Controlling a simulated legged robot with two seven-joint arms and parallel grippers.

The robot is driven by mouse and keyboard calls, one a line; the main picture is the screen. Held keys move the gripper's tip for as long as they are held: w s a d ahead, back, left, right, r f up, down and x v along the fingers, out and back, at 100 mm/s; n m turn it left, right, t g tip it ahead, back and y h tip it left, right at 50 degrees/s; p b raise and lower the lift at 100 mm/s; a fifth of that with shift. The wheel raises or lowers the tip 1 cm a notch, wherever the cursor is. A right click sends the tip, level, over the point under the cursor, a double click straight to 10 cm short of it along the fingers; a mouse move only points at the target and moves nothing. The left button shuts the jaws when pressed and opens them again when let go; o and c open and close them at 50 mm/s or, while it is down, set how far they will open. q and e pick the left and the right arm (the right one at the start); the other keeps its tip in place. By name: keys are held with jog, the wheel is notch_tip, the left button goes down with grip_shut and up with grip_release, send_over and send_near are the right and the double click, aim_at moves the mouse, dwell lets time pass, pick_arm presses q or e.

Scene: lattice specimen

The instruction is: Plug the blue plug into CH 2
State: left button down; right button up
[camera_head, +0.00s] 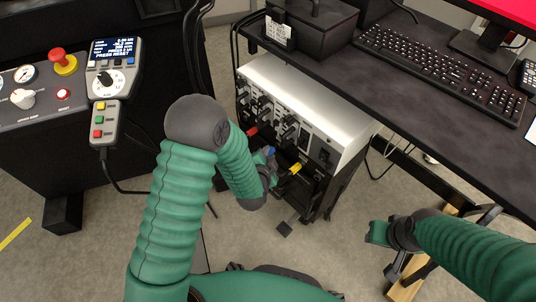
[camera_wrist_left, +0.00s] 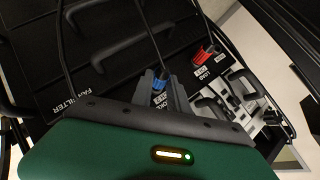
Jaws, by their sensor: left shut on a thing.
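The blue plug (camera_wrist_left: 159,84) is between the fingers of my left gripper (camera_wrist_left: 160,92), which is shut on it. In the head view the blue plug (camera_head: 269,151) shows just beyond my left gripper (camera_head: 268,162), in front of the rack of instruments (camera_head: 320,98). In the left wrist view a dark cable runs up from the plug across the black panel. I cannot make out a CH 2 label or tell whether the plug touches a socket. My right gripper (camera_head: 388,245) hangs at the lower right, away from the rack; its fingers are unclear.
A red plug (camera_wrist_left: 203,54) sits in the panel by a LOAD label; it also shows in the head view (camera_head: 252,131). A yellow plug (camera_head: 295,168) is right of my left gripper. A desk (camera_head: 420,110) with a keyboard overhangs the rack. A control console stands left.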

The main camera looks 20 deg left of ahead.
aim_at(272, 150)
pick_arm(q)
jog(key=shift+w+d+r, duration=0.1)
jog(key=shift+w+d, duration=0.35)
jog(key=shift+w, duration=0.35)
dwell(0.9)
jog(key=c, duration=1.2)
grip_release()
jog(key=o, duration=0.5)
jog(key=shift+p+v, duration=0.9)
jog(key=shift+v, duration=0.25)
jog(key=p+v, duration=0.1)
jog(key=v, duration=0.1)
jog(key=shift+s+r, duration=0.15)
jog(key=shift+s, duration=0.15)
